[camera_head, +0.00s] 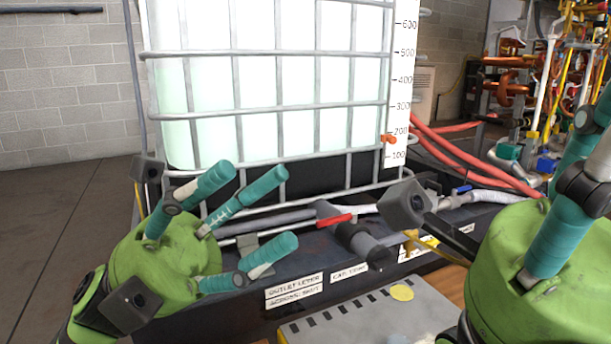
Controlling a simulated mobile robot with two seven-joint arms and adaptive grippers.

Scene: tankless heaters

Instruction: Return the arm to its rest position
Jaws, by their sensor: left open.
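My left gripper (258,208) is green with teal fingers and is in front of the caged tank at the lower left. Its fingers are spread apart with nothing between them. My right gripper (578,170) is at the right edge, partly cut off by the frame. Its teal fingers point up, and their tips are out of view, so its opening cannot be told. The rest position itself is not marked in this view.
A white tank in a grey metal cage (260,100) stands behind. Below are a red-handled valve (334,220) and a labelled black base (345,285). A grey box (370,318) sits at the front. Red hoses (470,160) and copper pipework (510,85) are at right. Open floor (60,230) lies left.

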